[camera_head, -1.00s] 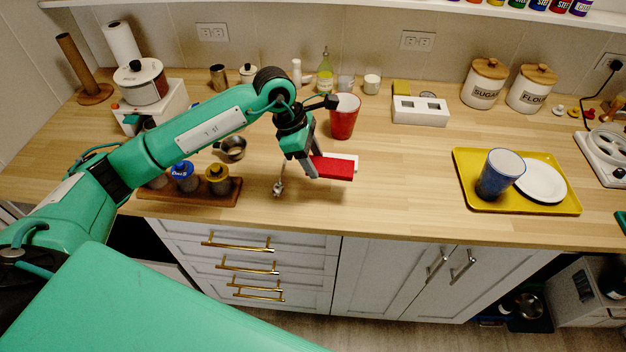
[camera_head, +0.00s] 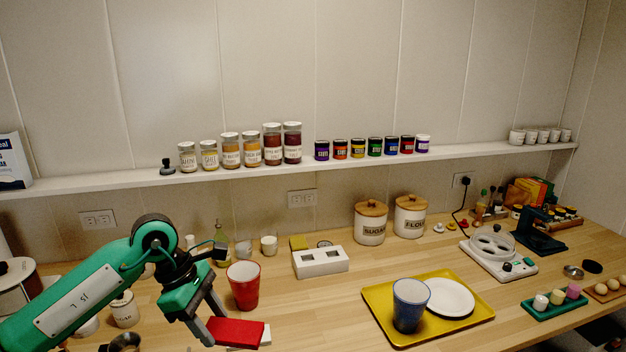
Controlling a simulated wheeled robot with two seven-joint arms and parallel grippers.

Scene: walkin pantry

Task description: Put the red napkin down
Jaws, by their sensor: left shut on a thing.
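The red napkin (camera_head: 236,332) is a flat, folded red block in the lower left of the head view. My left gripper (camera_head: 211,325) is shut on its left end and holds it just in front of the red cup (camera_head: 244,286). A white flat piece (camera_head: 264,336) shows beside and partly under the napkin. I cannot tell whether the napkin touches the counter. My right gripper is not in view.
A yellow tray (camera_head: 471,323) with a blue cup (camera_head: 409,304) and a white plate (camera_head: 449,297) lies to the right. A white holder (camera_head: 321,262) stands behind. Bare counter (camera_head: 325,315) lies between the napkin and the tray.

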